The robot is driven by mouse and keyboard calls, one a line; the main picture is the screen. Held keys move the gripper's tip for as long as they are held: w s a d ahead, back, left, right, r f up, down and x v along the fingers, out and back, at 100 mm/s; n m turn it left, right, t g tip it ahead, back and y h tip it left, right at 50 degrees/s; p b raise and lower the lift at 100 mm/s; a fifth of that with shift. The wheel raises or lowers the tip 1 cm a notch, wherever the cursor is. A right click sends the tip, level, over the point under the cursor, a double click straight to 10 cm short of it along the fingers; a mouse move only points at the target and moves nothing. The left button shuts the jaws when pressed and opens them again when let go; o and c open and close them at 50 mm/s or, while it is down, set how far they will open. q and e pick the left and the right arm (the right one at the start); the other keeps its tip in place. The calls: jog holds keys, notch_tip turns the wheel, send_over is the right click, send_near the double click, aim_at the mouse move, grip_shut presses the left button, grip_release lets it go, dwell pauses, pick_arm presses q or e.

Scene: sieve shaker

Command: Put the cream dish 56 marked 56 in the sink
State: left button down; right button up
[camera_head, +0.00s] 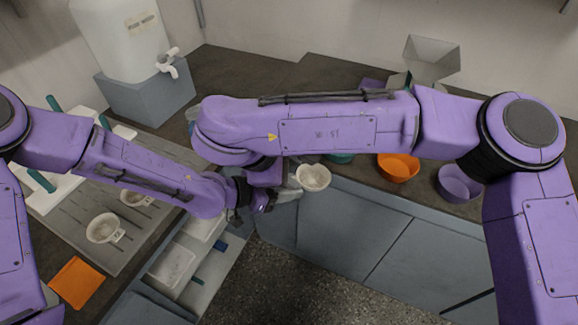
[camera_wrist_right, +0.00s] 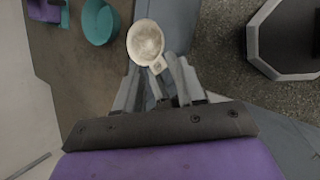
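A small cream dish (camera_head: 313,177) with a side tab is held out in front of the worktop edge. In the right wrist view the same dish (camera_wrist_right: 146,40) has its tab between my right fingertips (camera_wrist_right: 158,80); I cannot read a number on it. My right gripper (camera_head: 296,186) appears shut on this tab, partly hidden in the head view. My left gripper (camera_head: 262,201) is close to its left, dark and overlapped, so its opening is unclear.
Two similar cream dishes (camera_head: 103,228) (camera_head: 135,197) sit on the grey board at left. An orange bowl (camera_head: 398,168), purple bowl (camera_head: 459,184) and teal bowl (camera_wrist_right: 101,22) stand on the worktop. A white water container (camera_head: 120,40) is at back left. My arms overlap closely.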

send_near(311, 183)
jog(key=shift+m, duration=0.3)
jog(key=d+f, duration=0.2)
jog(key=f, duration=0.1)
jog(key=d+f, duration=0.1)
jog(key=f, duration=0.1)
jog(key=shift+w+d, duration=0.25)
jog(key=shift+d, duration=0.1)
jog(key=shift+r, duration=0.1)
grip_shut()
pick_arm(q)
jog(key=c, duration=0.6)
grip_release()
